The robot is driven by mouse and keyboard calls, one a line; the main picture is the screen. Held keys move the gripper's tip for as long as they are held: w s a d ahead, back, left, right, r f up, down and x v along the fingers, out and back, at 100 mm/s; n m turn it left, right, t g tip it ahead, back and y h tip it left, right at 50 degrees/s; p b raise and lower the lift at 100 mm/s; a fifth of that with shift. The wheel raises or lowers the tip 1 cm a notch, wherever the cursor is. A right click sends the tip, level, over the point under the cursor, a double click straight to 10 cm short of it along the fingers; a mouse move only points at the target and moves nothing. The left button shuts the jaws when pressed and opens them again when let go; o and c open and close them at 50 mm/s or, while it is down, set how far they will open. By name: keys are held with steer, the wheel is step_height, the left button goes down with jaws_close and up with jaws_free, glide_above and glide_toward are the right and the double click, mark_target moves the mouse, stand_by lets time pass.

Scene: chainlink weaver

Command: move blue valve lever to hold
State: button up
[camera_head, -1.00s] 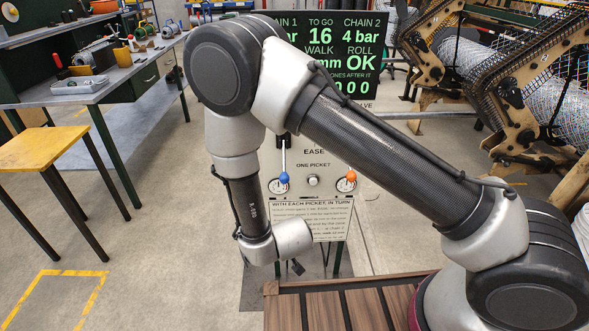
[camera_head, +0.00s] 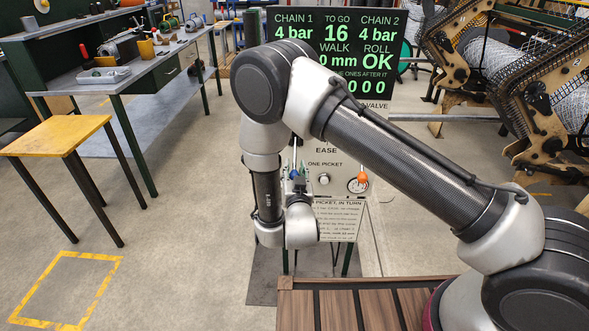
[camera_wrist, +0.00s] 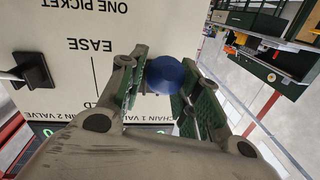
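The blue valve lever hangs from the valve panel (camera_head: 340,205), and its blue ball knob (camera_wrist: 165,75) sits between the two green-padded fingers of my gripper (camera_wrist: 166,98) in the wrist view. The fingers are spread around the knob. I see no clear squeeze on it. In the head view the lever's pale stem (camera_head: 294,152) points down, and the knob is partly hidden by my gripper (camera_head: 294,183). The panel's EASE label (camera_wrist: 90,45) shows upside down in the wrist view. The word at the hold mark is mostly hidden behind a finger.
A second lever with an orange knob (camera_head: 362,177) hangs to the right, and its black mount (camera_wrist: 33,70) shows in the wrist view. A round button (camera_head: 324,179) lies between the levers. The display (camera_head: 337,52) reads 4 bar for both chains. A yellow-topped table (camera_head: 55,135) stands left.

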steer(key=shift+w, duration=0.5)
jaws_close()
steer(key=shift+f, duration=0.15)
